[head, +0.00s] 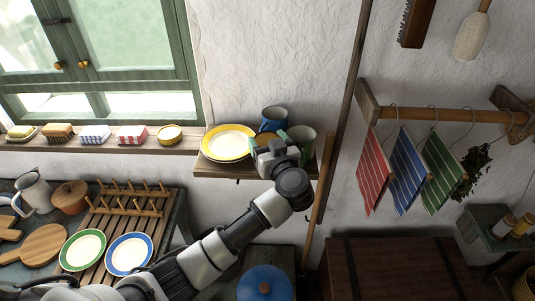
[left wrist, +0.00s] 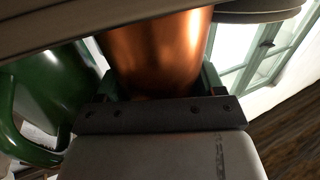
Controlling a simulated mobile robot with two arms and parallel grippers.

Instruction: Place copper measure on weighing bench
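The copper measure (left wrist: 160,50) fills the middle of the left wrist view, between the two fingers of my left gripper (left wrist: 160,88). In the head view the gripper (head: 269,138) is at the small wall shelf (head: 240,171), and only a bit of the copper measure (head: 263,138) shows behind it. The fingers are set wide, one on each side of the measure. I cannot tell whether they press on it. The measure appears to be still at the shelf. I cannot identify a weighing bench for certain. My right gripper is not in view.
On the shelf, a yellow-rimmed plate (head: 228,141) lies left of the gripper, a blue mug (head: 275,117) behind and a green mug (head: 303,140) close on the right. Striped cloths (head: 408,170) hang farther right. A blue pot (head: 265,284) stands below.

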